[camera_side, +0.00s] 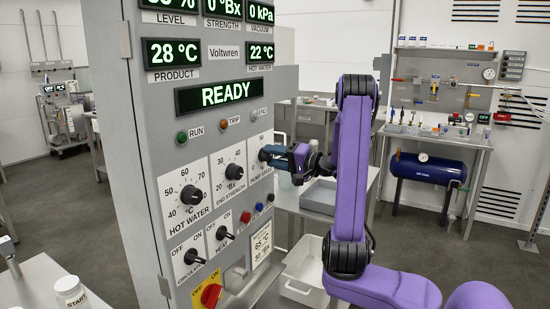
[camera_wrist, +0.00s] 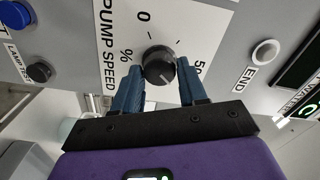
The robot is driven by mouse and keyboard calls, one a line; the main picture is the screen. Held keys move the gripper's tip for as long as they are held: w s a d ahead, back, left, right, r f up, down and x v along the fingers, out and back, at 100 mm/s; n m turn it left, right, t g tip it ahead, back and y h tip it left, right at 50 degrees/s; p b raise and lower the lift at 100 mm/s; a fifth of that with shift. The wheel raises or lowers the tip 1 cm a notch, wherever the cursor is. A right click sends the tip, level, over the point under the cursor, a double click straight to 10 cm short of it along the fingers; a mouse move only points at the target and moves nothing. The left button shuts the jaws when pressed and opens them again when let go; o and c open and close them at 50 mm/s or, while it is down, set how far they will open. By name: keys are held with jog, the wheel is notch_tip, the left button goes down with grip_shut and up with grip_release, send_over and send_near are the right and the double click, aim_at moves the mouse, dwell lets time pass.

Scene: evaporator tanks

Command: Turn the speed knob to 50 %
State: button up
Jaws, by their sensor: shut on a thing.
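The pump speed knob (camera_wrist: 158,65) is black and round with a pale pointer line. It sits on a white plate (camera_wrist: 185,25) marked PUMP SPEED, with 0, % and a partly hidden 50 around it. My gripper (camera_wrist: 158,80) has its blue fingers on both sides of the knob, shut on it. The pointer line runs toward the lower right in the wrist view, on the side of the 50 mark; its exact reading is unclear.
The hot water knob (camera_side: 191,195) and the end strength knob (camera_side: 234,171) are left of my gripper. Switches and coloured buttons (camera_side: 245,217) sit below. The display reads READY (camera_side: 222,95). A white bin (camera_side: 302,272) stands under the panel's right side.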

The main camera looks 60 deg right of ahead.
jog(key=n, duration=0.3)
jog(key=shift+n, duration=2.2)
jog(key=o, duration=1.1)
jog(key=shift+c, duration=0.2)
jog(key=shift+s, duration=0.1)
jog(key=s, duration=1.7)
jog(key=shift+s, duration=0.15)
jog(key=shift+a, duration=0.1)
